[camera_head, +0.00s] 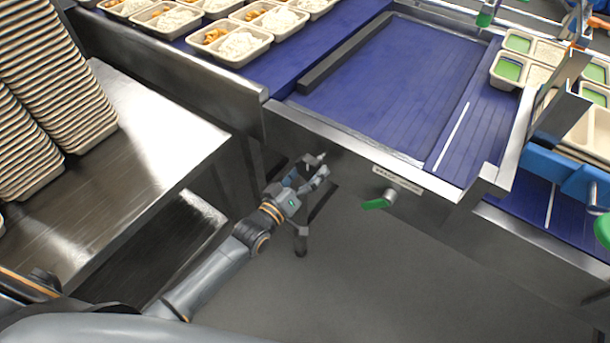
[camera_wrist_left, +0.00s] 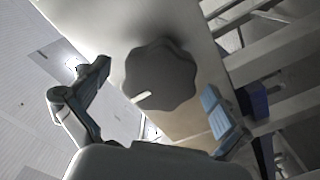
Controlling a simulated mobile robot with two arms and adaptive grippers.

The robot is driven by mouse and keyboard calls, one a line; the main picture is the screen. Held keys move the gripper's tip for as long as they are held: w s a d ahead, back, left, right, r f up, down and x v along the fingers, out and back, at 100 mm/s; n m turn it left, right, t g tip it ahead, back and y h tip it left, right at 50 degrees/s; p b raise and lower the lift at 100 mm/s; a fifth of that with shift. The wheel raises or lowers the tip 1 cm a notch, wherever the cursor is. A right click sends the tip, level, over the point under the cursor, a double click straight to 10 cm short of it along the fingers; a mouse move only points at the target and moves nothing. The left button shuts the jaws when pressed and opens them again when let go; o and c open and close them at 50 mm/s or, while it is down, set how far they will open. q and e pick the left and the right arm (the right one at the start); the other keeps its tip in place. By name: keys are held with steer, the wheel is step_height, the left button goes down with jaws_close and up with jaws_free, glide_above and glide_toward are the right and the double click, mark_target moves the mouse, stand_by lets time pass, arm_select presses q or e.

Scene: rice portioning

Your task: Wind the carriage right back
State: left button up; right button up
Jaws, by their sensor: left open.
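A dark grey lobed knob (camera_wrist_left: 160,76) with a short white mark shows in the left wrist view, on the face of a pale panel. My left gripper (camera_head: 312,178) is open in front of the steel side panel of the conveyor. In the left wrist view its two fingers (camera_wrist_left: 152,110) stand apart on either side of the knob's lower part; I cannot tell whether they touch it. In the head view the gripper mostly hides the knob. The carriage cannot be told for certain; a blue conveyor bed (camera_head: 395,85) lies above the panel. My right gripper is not in view.
A green-handled lever (camera_head: 377,204) sits below a label plate (camera_head: 397,180), right of my gripper. Filled trays (camera_head: 235,50) stand on the blue belt at the back. Tall stacks of empty trays (camera_head: 65,100) stand on a steel table (camera_head: 150,150) at left. Open floor lies below.

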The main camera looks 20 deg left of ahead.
arm_select(q)
steer(key=shift+c, duration=0.4)
steer(key=c, duration=1)
steer(key=shift+r+m, duration=0.1)
steer(key=shift+m, duration=0.3)
steer(key=shift+m+p, duration=0.45)
steer(key=shift+m, duration=0.75)
steer(key=shift+c, duration=0.2)
steer(key=shift+m, duration=0.5)
steer(key=shift+m+p, duration=0.3)
steer(key=shift+m, duration=0.8)
